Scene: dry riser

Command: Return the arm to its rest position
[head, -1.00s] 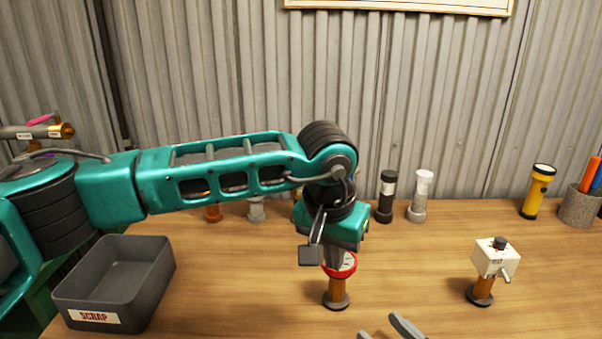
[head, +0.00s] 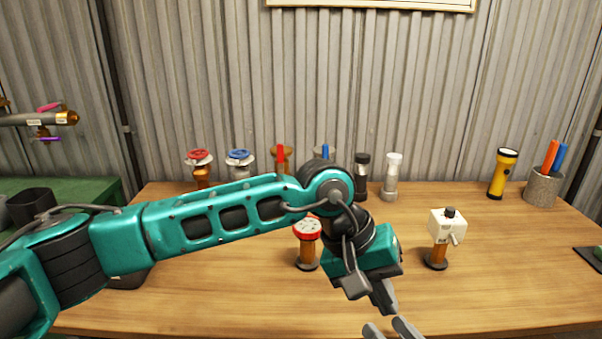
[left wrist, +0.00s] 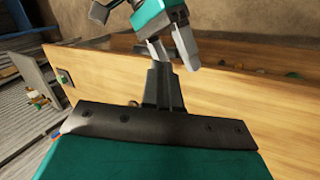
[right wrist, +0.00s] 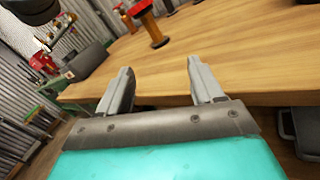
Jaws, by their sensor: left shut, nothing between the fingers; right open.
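My left arm (head: 225,220) reaches across the head view from the left, above the table. Its gripper (head: 393,308) points down to the right of the red-handled valve (head: 307,229), apart from it. In the left wrist view the left gripper's fingers (left wrist: 163,72) are shut with nothing between them. My right gripper (head: 394,329) shows only its fingertips at the bottom of the head view, just below the left gripper. In the right wrist view its fingers (right wrist: 160,80) are spread and empty. The right gripper also shows close beyond the left fingers in the left wrist view (left wrist: 172,50).
A white box valve (head: 447,222) stands right of the left gripper on the wooden table (head: 510,270). Several valves, a yellow flashlight (head: 502,174) and a pen cup (head: 543,187) line the back. A dark bin (head: 128,278) is mostly hidden behind my left arm.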

